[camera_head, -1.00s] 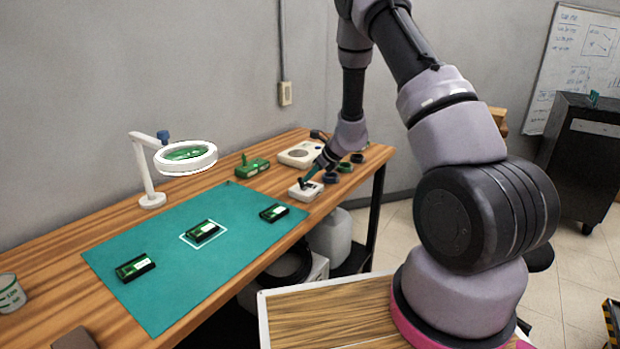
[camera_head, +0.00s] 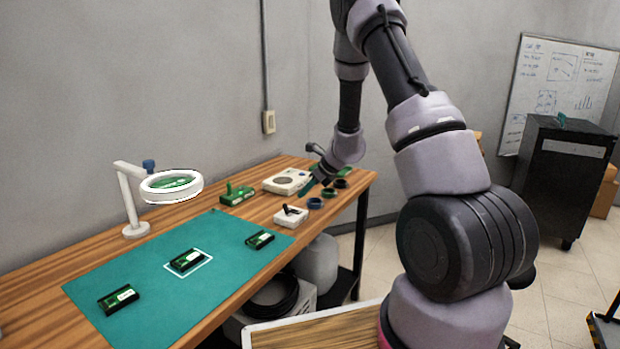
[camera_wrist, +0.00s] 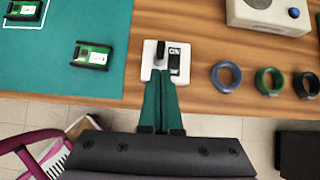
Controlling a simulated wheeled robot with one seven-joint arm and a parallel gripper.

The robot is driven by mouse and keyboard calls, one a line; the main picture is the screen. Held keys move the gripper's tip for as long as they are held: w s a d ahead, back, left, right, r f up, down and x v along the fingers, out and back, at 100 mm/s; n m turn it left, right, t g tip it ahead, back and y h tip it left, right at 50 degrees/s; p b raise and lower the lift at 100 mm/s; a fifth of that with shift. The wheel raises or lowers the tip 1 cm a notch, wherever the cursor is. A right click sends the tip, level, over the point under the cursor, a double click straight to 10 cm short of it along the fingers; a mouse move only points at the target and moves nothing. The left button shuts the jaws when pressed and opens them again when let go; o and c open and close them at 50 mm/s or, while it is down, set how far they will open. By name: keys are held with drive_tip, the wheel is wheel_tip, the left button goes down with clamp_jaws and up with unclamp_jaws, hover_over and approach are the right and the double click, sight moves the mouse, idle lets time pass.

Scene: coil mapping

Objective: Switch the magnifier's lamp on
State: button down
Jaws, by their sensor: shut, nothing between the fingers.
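The magnifier (camera_head: 172,187) stands on a white jointed arm at the back left of the bench, its ring white. A white switch box (camera_head: 291,217) with a black lever sits right of the teal mat. In the wrist view the box (camera_wrist: 150,72) shows the dark lever (camera_wrist: 160,52) beside a black label reading ON at its far end. My gripper (camera_head: 303,190) is shut and empty, with teal fingers, behind and above the box in the head view. In the wrist view the fingertips (camera_wrist: 162,78) overlap the box's near edge; contact cannot be told.
Several green circuit boards (camera_head: 187,260) lie on the teal mat (camera_head: 140,268). A green device (camera_head: 238,194) and a beige instrument (camera_head: 286,182) stand behind the box. Coloured rings (camera_wrist: 226,77) lie to its right. The bench's front edge is close to the box.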

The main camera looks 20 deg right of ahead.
wheel_tip(320, 180, up, 7)
drive_tip(key=s+d, duration=0.2)
idle(0.3)
